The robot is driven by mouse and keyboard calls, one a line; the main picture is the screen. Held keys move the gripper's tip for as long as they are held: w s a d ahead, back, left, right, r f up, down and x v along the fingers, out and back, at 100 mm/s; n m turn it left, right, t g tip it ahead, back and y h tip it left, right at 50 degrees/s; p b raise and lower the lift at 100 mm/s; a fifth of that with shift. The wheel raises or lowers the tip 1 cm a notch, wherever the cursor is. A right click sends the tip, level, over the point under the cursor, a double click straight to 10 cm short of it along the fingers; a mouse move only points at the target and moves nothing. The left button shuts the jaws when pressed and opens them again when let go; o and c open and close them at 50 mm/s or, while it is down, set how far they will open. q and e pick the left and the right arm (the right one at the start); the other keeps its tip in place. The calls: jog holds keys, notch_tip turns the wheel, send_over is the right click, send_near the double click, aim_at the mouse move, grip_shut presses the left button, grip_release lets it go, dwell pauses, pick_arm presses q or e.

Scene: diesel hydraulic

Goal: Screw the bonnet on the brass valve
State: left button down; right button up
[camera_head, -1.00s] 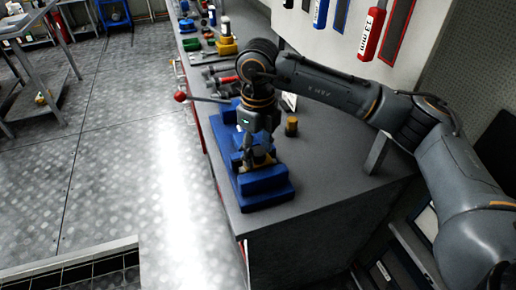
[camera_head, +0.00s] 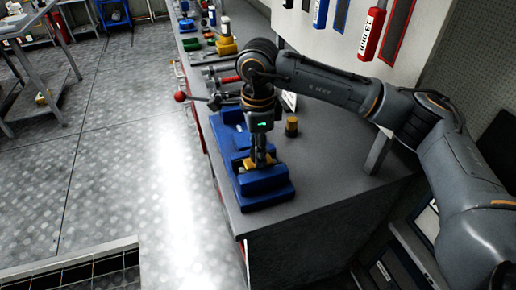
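The brass valve (camera_head: 249,163) sits in the blue vise (camera_head: 268,187) near the front end of the workbench. Only a little of its brass shows beside and below my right gripper (camera_head: 259,160). My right gripper points straight down over the valve, its fingers at the brass. I see the fingers nearly edge-on, so I cannot tell whether they are closed on anything. The bonnet cannot be made out apart from the valve under the fingers. My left gripper is not in view.
A small brass-coloured cylinder with a dark base (camera_head: 291,127) stands on the workbench (camera_head: 325,160) right of the vise. Tools and a yellow device (camera_head: 226,44) lie farther back. The bench right of the vise is mostly clear.

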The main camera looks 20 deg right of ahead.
jog(key=shift+c, duration=1.4)
jog(key=m, duration=0.4)
jog(key=shift+m, duration=0.4)
jog(key=m, duration=1.4)
jog(key=shift+f+m, duration=0.1)
jog(key=shift+m, duration=0.3)
jog(key=o, duration=0.9)
